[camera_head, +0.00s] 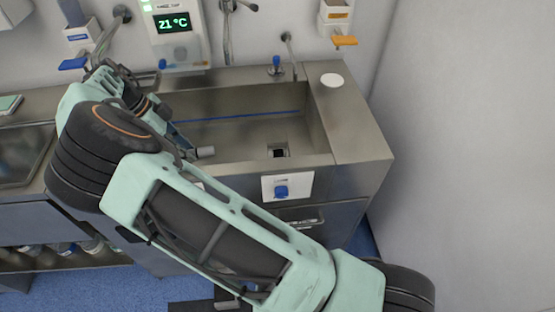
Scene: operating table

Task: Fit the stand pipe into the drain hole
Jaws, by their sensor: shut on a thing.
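The drain hole (278,151) is a dark, square-looking opening in the floor of the steel sink (318,130), towards its right side. My gripper (186,149) is over the left part of the sink, largely hidden behind my own arm. It is shut on a short light-grey cylinder, which looks like the stand pipe (206,152). The visible end of the pipe points right and looks tilted well away from upright. The pipe is to the left of the drain hole and apart from it. Its held part is hidden.
A tap (227,40) and a thinner spout (290,55) stand behind the sink. A blue knob (276,62) is on the back ledge and a white disc (332,80) on the right counter. A 21 °C display (172,24) is on the wall.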

